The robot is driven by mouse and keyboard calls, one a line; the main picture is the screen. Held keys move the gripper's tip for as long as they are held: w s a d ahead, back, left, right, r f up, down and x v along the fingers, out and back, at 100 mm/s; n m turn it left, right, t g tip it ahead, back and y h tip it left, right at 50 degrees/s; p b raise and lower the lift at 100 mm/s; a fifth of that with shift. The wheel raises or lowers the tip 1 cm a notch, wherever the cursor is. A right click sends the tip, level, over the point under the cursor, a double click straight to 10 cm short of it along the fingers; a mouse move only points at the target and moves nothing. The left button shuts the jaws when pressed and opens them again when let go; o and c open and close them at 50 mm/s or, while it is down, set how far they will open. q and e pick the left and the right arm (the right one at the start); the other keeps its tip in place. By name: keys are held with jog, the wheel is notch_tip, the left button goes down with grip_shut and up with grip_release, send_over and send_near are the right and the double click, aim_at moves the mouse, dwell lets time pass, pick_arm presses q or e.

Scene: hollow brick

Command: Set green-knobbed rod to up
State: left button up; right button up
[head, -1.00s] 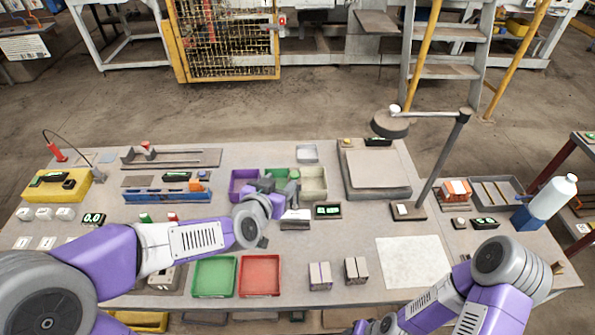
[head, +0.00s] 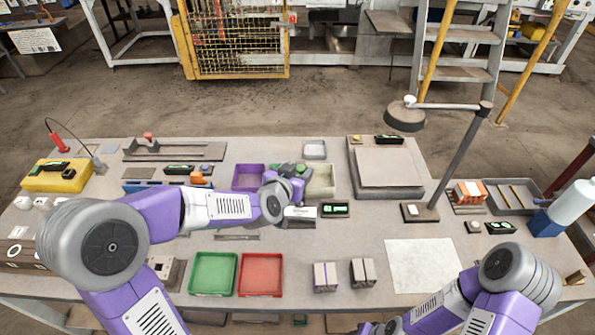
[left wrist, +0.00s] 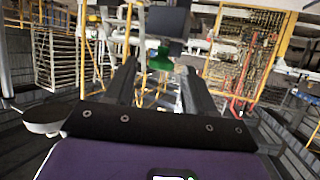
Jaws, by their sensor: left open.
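My left gripper (head: 291,178) reaches over the small bins at the middle of the bench in the head view. In the left wrist view its two dark fingers (left wrist: 160,68) stand apart, so it is open. A small green piece (left wrist: 160,60) shows between the fingertips, below a dark block (left wrist: 168,21). I cannot tell whether the green piece is the rod's knob, and no contact shows. In the head view my left arm covers the spot where a green and a red knob stood, so the green-knobbed rod cannot be made out there.
A green tray (head: 214,273) and a red tray (head: 260,274) lie at the front. A purple bin (head: 247,178) is left of the left gripper. A lamp post (head: 455,160) rises at right. The pale sheet (head: 422,266) lies bare, near my right arm.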

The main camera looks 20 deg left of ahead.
pick_arm(q)
jog(key=shift+w+f, duration=0.1)
jog(key=shift+w, duration=0.2)
grip_shut()
notch_tip(320, 180, up, 4)
jog(key=p, duration=0.3)
dwell(0.4)
grip_release()
jog(key=shift+s, duration=0.1)
